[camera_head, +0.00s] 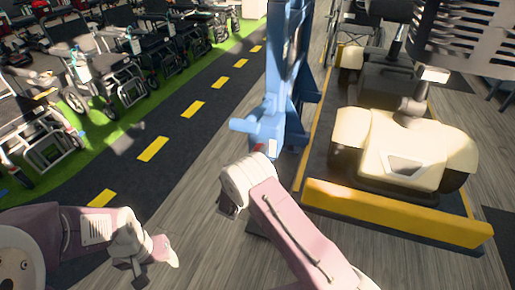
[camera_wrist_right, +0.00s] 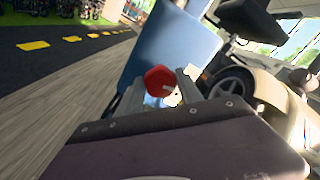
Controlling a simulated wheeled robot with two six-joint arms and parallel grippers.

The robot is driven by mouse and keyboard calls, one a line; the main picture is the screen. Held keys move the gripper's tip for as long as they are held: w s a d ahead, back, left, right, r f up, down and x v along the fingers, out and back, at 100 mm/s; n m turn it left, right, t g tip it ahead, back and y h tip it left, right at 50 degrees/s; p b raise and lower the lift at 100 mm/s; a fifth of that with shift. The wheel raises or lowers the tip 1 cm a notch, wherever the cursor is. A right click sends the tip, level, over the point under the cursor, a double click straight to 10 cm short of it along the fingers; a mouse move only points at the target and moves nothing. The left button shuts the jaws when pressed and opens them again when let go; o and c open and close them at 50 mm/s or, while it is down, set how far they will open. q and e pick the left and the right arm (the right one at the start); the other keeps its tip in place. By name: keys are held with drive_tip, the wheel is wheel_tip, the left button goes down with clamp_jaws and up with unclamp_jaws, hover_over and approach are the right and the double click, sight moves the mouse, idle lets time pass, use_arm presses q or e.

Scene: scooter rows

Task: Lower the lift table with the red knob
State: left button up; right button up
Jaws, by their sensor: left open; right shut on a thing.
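The red knob (camera_wrist_right: 159,79) shows in the right wrist view, in front of a blue panel (camera_wrist_right: 172,42). My right gripper (camera_wrist_right: 161,90) is shut on the knob, with a grey finger on each side of it. In the head view the blue upright frame (camera_head: 286,75) stands at the centre, with a short blue cylinder sticking out to the left. My right arm reaches up to its foot; the knob and the right fingertips are hidden there. My left gripper (camera_head: 140,270) is open and empty at the bottom left, away from the frame.
A cream scooter (camera_head: 405,150) stands right of the blue frame on a dark platform with a yellow front edge (camera_head: 395,212). Several wheelchairs (camera_head: 95,75) line a green strip at the left. Bare grey floor (camera_head: 190,180) lies between the dark lane and the frame.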

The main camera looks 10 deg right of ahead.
drive_tip(key=shift+f+n+p, duration=0.1)
drive_tip(key=shift+n+p, duration=1.7)
drive_tip(key=shift+n, duration=1.7)
drive_tip(key=o, duration=1.4)
